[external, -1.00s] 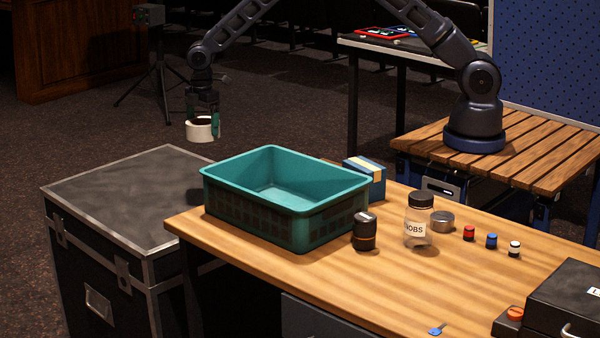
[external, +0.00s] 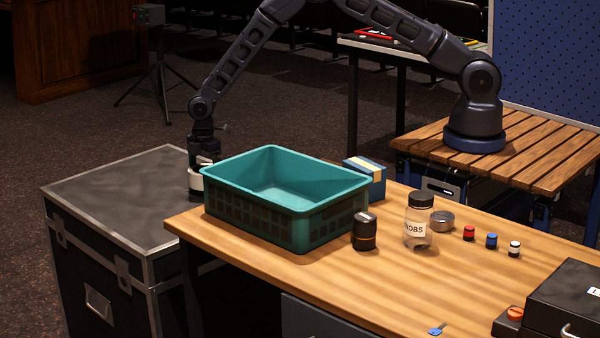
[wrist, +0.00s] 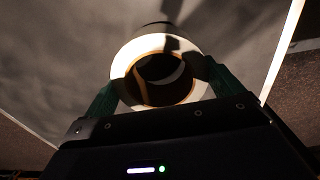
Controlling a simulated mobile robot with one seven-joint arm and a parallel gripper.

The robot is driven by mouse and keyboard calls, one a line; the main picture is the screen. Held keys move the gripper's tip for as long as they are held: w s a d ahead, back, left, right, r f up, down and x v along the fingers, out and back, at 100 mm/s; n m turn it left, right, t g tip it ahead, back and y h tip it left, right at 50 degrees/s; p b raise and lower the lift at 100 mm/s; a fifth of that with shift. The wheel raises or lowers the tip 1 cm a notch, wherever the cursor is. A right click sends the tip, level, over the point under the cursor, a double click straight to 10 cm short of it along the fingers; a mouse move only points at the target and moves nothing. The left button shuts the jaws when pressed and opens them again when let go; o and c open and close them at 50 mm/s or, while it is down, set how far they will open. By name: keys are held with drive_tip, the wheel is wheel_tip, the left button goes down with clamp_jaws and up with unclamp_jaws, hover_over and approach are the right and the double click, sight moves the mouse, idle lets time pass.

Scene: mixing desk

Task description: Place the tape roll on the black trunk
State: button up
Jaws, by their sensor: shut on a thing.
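The white tape roll (external: 196,181) is held at the end of my arm, low beside the left end of the teal crate. My gripper (wrist: 160,84) is shut on the tape roll, whose white ring with a tan inner core (wrist: 134,50) shows between the green fingers in the wrist view. The black trunk (external: 110,192) stands at the left with a grey top and metal edges; its top (wrist: 60,50) fills the background of the wrist view. The roll is over the trunk's right part. I cannot tell whether it touches the top.
The teal crate (external: 330,222) stands on the wooden desk (external: 300,262), close to the right of my gripper. A black-lidded jar (external: 418,222), a dark cylinder (external: 365,232) and a blue box (external: 368,178) are farther right. The trunk's left and middle top is clear.

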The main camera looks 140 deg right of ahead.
drive_tip(key=shift+f, duration=1.2)
drive_tip(key=shift+f, duration=0.1)
drive_tip(key=o, duration=0.9)
wheel_tip(320, 180, up, 12)
drive_tip(key=shift+r, duration=0.15)
